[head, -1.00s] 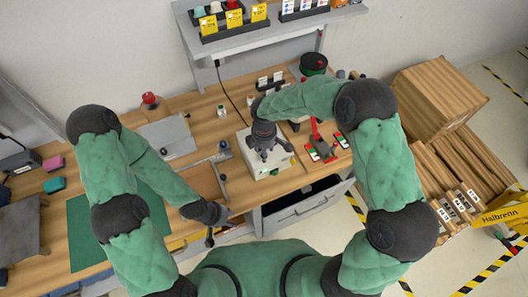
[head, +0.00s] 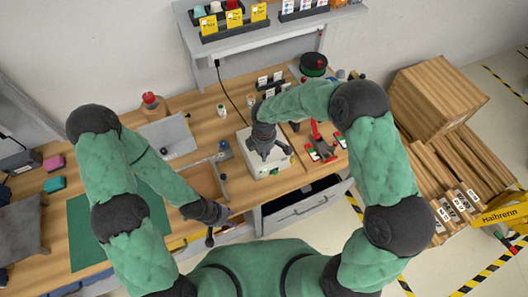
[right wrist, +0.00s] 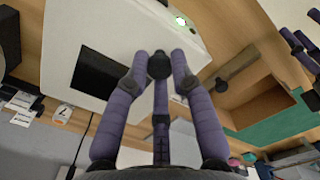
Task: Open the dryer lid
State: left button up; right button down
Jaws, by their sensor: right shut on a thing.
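The dryer, a small white box (head: 270,168), stands on the wooden bench near the middle of the head view. In the right wrist view its white lid (right wrist: 60,45) fills the upper left, with a dark square panel in it. The lid looks down on the box; the arm partly hides it. My right gripper (head: 265,151) is over the box from above. In the right wrist view its purple fingers (right wrist: 160,62) are shut on a dark round knob (right wrist: 158,67). My left gripper (head: 210,237) hangs near the bench's front edge, away from the dryer; its fingers are too small to read.
A wooden tray (head: 203,182) lies left of the dryer. A red-handled tool (head: 318,140) lies right of it. A grey plate (head: 168,137) and a red button (head: 150,99) are further left. A shelf (head: 270,35) stands behind; wooden crates (head: 437,95) stand right.

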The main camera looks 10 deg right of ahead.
jog(key=shift+w+a+r+g+p, duration=0.15)
jog(key=shift+r+g+p, duration=0.1)
jog(key=shift+r+p, duration=0.2)
jog(key=shift+w+d+r+g+p, duration=0.15)
jog(key=shift+r+g+p, duration=0.1)
jog(key=shift+r+p, duration=0.15)
jog(key=shift+w+a+r+g+h+p, duration=0.25)
jog(key=shift+w+r+g+p, duration=0.15)
jog(key=shift+r, duration=0.2)
jog(key=shift+w+a+r+g+h+p, duration=0.1)
jog(key=shift+w+r+g+h+p, duration=0.2)
jog(key=shift+r+g, duration=0.25)
jog(key=shift+t, duration=0.25)
jog(key=shift+w+a+r, duration=0.2)
jog(key=shift+w+r, duration=0.4)
jog(key=shift+r, duration=0.15)
jog(key=shift+w+a+r, duration=0.15)
jog(key=shift+w+r, duration=0.45)
jog(key=shift+r, duration=0.2)
jog(key=shift+w+a+r, duration=0.2)
jog(key=shift+w+r, duration=0.4)
jog(key=shift+r, duration=0.15)
